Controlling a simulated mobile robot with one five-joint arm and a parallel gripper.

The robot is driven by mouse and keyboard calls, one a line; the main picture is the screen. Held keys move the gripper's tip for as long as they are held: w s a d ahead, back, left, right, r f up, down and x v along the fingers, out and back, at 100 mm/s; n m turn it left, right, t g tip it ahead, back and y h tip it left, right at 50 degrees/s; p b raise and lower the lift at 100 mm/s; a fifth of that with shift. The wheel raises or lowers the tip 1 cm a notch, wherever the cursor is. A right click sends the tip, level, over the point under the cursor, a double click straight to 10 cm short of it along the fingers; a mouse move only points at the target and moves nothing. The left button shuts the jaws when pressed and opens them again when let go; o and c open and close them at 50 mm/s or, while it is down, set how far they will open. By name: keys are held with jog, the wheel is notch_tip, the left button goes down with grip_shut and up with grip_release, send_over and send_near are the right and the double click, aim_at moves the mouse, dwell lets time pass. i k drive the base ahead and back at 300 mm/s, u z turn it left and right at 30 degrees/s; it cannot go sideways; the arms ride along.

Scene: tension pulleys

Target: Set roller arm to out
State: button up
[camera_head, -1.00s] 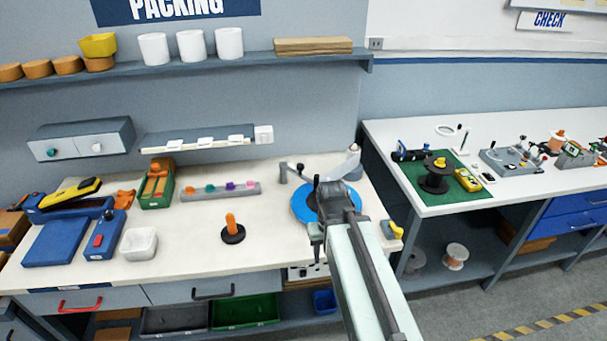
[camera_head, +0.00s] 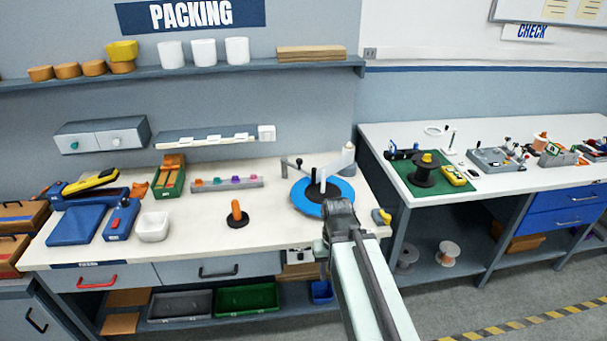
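A blue disc (camera_head: 301,197) lies near the right end of the packing bench. A white arm (camera_head: 335,165) reaches over it from a white-topped post (camera_head: 348,152) at the back right, with a short dark and white upright near the disc's middle. I cannot tell for sure which of these is the roller arm. My gripper (camera_head: 338,212) is at the disc's front edge in the picture, seen from behind. Its fingertips are hidden, and contact cannot be told.
A black base with an orange peg (camera_head: 237,215) stands left of the disc. A yellow and grey item (camera_head: 382,216) sits at the bench's right front corner. A second bench (camera_head: 400,185) with a green mat and a black spool stands to the right.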

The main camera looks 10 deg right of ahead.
aim_at(298, 161)
jog(key=k, duration=0.75)
jog(key=u, duration=0.5)
jog(key=i, duration=1.05)
jog(key=u, duration=0.5)
jog(key=i, duration=1.55)
jog(key=z, duration=0.9)
